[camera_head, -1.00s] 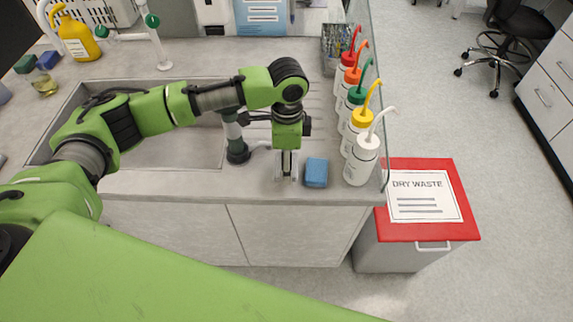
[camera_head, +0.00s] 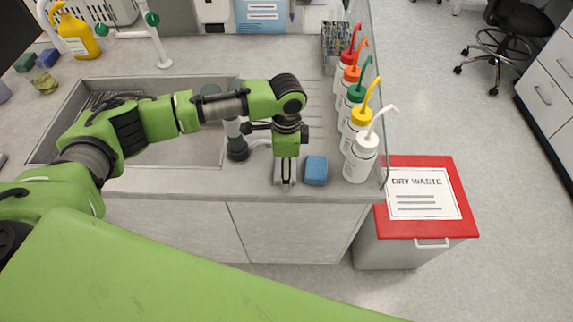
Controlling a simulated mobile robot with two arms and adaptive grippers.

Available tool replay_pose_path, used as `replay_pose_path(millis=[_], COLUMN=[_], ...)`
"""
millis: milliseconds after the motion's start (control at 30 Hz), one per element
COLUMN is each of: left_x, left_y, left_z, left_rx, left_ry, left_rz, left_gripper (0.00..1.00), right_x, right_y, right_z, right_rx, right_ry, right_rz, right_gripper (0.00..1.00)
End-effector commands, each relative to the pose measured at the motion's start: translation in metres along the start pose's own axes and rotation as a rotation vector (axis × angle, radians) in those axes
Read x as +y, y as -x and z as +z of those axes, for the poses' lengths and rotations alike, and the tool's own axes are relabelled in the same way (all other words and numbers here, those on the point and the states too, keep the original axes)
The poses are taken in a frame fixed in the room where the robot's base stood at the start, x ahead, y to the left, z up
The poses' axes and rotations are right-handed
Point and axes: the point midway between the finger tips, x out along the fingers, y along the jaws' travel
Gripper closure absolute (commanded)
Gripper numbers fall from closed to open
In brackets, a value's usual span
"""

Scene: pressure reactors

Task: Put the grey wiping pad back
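My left gripper (camera_head: 285,181) points down at the front edge of the sink counter, just left of a blue pad (camera_head: 316,171). Its fingers are small and close together, and I cannot tell whether they are shut. I cannot clearly make out the grey wiping pad; a small pale grey shape at the fingertips may be it or part of the fingers. The blue pad lies flat on the counter, apart from the gripper. My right gripper is not in view.
Several wash bottles (camera_head: 361,158) stand in a row right of the blue pad, beside a clear screen (camera_head: 376,90). A sink (camera_head: 190,150) and a dark-based tap fitting (camera_head: 238,153) lie left of the gripper. A red-lidded dry waste bin (camera_head: 455,205) stands on the floor.

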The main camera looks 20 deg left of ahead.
Motion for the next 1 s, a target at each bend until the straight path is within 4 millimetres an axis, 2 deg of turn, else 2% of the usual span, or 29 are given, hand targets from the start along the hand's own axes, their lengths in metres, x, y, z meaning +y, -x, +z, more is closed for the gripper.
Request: replay_pose_path(millis=[200, 333, 800, 1000], left_x=[0.000, -0.001, -0.001, 0.000], left_y=[0.001, 0.011, 0.103, 0.121], left_z=[0.000, 0.000, 0.000, 0.000], left_rx=[0.000, 0.001, 0.001, 0.000], left_ry=[0.000, 0.001, 0.000, 0.000], left_rz=[0.000, -0.001, -0.002, 0.000], left_gripper=[0.25, 0.25, 0.25, 0.25], right_x=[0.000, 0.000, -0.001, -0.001], right_y=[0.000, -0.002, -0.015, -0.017], right_z=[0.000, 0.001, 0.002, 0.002], right_rx=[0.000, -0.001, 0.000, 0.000], right_ry=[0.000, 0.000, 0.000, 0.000], right_rz=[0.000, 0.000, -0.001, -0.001], right_gripper=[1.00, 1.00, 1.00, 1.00])
